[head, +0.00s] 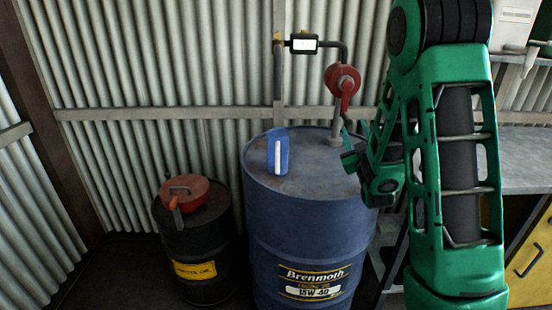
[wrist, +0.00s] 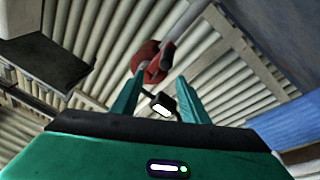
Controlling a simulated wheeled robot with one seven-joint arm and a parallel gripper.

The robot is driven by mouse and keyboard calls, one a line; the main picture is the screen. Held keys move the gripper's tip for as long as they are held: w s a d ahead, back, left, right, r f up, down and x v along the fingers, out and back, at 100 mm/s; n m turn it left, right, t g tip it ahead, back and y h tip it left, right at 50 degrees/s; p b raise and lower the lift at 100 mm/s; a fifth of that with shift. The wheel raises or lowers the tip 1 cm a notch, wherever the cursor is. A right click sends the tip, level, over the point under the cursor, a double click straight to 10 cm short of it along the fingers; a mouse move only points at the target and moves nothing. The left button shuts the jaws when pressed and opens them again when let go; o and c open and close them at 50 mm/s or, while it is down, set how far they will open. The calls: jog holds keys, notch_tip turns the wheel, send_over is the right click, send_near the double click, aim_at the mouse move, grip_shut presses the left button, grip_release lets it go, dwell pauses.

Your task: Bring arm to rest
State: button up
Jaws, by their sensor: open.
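My green arm stands raised on the right side of the head view. My gripper (head: 352,146) points left, over the right part of the blue drum's top and just below the red pump. In the wrist view my gripper (wrist: 160,98) shows two green fingers spread apart with nothing held between them. The red pump head (wrist: 150,60) shows beyond the fingertips, and the small dark meter (wrist: 163,106) shows between the fingers. Whether a finger touches the pump cannot be told.
The blue oil drum (head: 308,230) carries a blue jug (head: 278,152), the red pump (head: 342,80) and a pipe with a meter (head: 304,44). A black drum (head: 198,255) with a red funnel (head: 185,194) stands left. A grey workbench (head: 525,165) is at right. The corrugated wall is behind.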

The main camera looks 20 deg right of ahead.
jog(key=s+d+f+m+g+y, duration=0.1)
jog(key=s+d+f+m+g, duration=0.2)
jog(key=s+g, duration=0.4)
jog(key=s+f+m+g, duration=0.3)
jog(key=s+f+g, duration=0.2)
jog(key=s, duration=0.3)
jog(key=s+a+m+g+y, duration=0.1)
jog(key=s+a+g, duration=0.3)
jog(key=s, duration=0.9)
jog(key=s+a+m+g+y, duration=0.2)
jog(key=s+a+g+y, duration=0.2)
jog(key=s, duration=0.9)
jog(key=shift+s+a, duration=0.2)
jog(key=shift+a, duration=0.6)
